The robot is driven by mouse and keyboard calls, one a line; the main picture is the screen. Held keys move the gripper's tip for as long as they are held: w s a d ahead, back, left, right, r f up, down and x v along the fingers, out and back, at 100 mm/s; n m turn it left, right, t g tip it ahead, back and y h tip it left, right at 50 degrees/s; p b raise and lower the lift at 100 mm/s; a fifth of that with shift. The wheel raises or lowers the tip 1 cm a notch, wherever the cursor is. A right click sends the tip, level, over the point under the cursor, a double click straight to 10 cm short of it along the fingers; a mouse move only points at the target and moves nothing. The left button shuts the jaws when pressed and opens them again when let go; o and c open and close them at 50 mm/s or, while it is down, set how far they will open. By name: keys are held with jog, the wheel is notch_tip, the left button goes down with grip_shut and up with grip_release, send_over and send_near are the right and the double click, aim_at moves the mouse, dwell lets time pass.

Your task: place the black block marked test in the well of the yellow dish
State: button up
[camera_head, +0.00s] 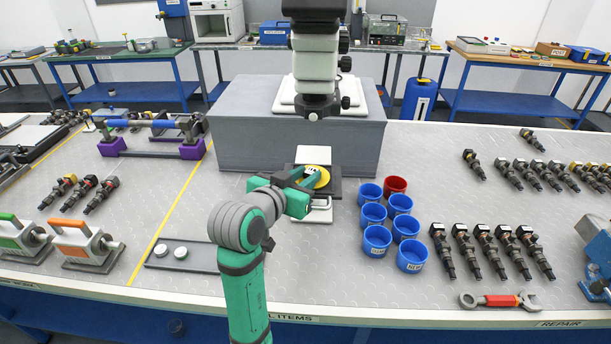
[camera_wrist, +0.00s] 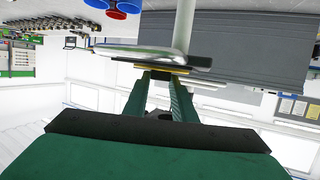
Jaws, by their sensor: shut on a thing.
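The yellow dish (camera_head: 322,178) sits on a dark plate beneath the microscope, at the middle of the bench. My gripper (camera_head: 305,178) reaches in from the front left, and its fingertips overlap the dish's left side. In the wrist view my gripper (camera_wrist: 160,80) is shut on a small dark piece (camera_wrist: 158,75), which I take for the black block. A yellow strip of the dish (camera_wrist: 160,68) shows just beyond the fingertips. The fingers hide most of the block, and its label is not clearly readable. I cannot tell whether the block touches the dish.
The microscope (camera_head: 315,70) stands over the dish on a grey box (camera_head: 240,135). Several blue cups (camera_head: 377,238) and one red cup (camera_head: 396,185) stand close on the right. Injectors (camera_head: 490,250) lie farther right.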

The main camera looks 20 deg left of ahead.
jog(key=shift+f, duration=0.25)
jog(key=o, duration=1)
jog(key=shift+f, duration=0.1)
jog(key=shift+s+r, duration=0.1)
jog(key=shift+r, duration=0.2)
jog(key=v, duration=1.1)
jog(key=shift+s+r, duration=0.2)
jog(key=shift+s, duration=0.15)
